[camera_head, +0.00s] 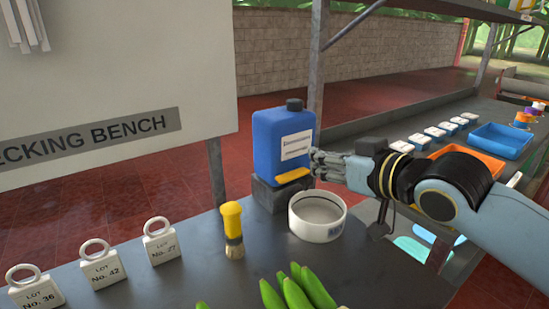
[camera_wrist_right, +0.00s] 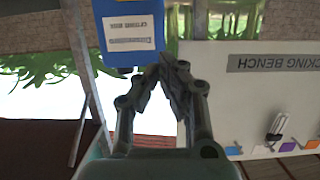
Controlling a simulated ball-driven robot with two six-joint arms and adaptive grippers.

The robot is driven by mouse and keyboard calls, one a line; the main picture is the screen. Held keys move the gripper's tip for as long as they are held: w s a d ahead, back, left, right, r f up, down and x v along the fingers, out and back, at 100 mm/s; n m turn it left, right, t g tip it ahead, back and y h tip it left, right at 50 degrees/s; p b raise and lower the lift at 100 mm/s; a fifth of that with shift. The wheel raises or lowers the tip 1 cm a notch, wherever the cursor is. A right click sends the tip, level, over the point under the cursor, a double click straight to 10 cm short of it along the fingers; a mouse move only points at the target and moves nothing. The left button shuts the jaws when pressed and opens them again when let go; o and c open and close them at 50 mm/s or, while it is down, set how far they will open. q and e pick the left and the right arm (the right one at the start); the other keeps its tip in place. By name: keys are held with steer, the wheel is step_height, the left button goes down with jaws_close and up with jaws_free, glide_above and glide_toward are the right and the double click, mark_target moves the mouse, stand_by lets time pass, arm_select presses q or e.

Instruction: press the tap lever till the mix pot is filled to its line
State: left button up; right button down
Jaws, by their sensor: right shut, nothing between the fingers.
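A blue jug (camera_head: 283,140) with a dark cap and white label stands on a dark block (camera_head: 270,194). A yellow-orange lever (camera_head: 293,175) shows low on its front. The white round mix pot (camera_head: 318,228) stands on the bench below and in front of the lever. My left gripper is not in view.
A yellow-handled brush (camera_head: 232,222) stands left of the pot. White lot weights (camera_head: 161,242) line the bench's left. Green bananas (camera_head: 298,290) lie at the front. An orange tray (camera_head: 470,158) and a blue tray (camera_head: 500,139) sit behind my right arm. A metal post (camera_head: 318,60) rises behind the jug.

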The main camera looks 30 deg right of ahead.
glide_above(293, 175)
steer(key=s+a, duration=0.2)
steer(key=shift+w+d+f, duration=0.15)
steer(key=shift+f, duration=0.65)
steer(key=shift+w+f+b, duration=0.15)
steer(key=shift+w+f, duration=0.05)
steer(key=shift+f, duration=0.4)
steer(key=shift+w+f+b, duration=0.15)
steer(key=shift+f, duration=1.35)
arm_select(q)
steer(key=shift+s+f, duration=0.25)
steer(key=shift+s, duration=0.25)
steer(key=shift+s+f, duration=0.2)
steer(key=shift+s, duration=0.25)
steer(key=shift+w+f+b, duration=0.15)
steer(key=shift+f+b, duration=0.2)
steer(key=shift+b, duration=0.1)
arm_select(e)
steer(key=shift+s+a+f+n+h, duration=0.15)
steer(key=shift+a+f+n, duration=0.1)
steer(key=shift+f+n, duration=0.25)
steer(key=shift+a+f+n+h, duration=0.15)
steer(key=shift+a+f+n, duration=0.05)
steer(key=shift+f+n, duration=0.3)
stand_by(2.0)
